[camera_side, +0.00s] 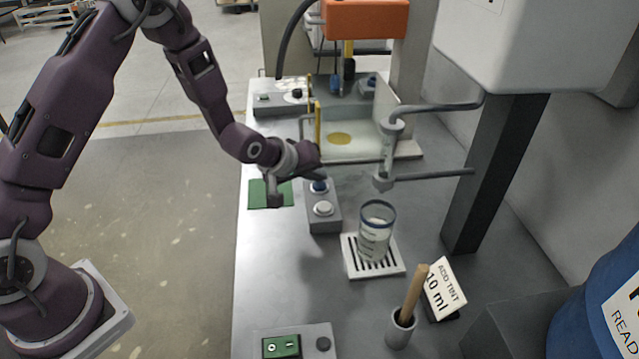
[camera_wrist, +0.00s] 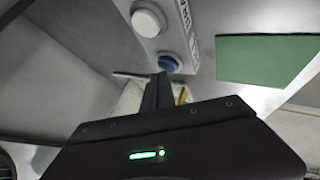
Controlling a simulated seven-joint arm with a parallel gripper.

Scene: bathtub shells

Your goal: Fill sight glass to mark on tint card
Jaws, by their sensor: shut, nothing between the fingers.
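The sight glass (camera_side: 387,152) is a clear upright tube between two grey horizontal pipes in the side view; its liquid level is too small to read. The tint card (camera_side: 444,287) reads "ADD TINT 10 ml" and leans on a dark stand at the front right. A grey button box (camera_side: 323,226) has a white button (camera_side: 323,208) and a blue button (camera_side: 319,186); the wrist view shows the white button (camera_wrist: 148,22) and the blue button (camera_wrist: 169,63). My gripper (camera_wrist: 159,80) is shut and empty, its fingertips close to the blue button; contact cannot be told.
A glass beaker (camera_side: 376,236) stands on a white slotted tray (camera_side: 398,267). A wooden-handled tool (camera_side: 414,293) stands in a grey cup (camera_side: 400,329). A green pad (camera_side: 284,194) lies left of the button box.

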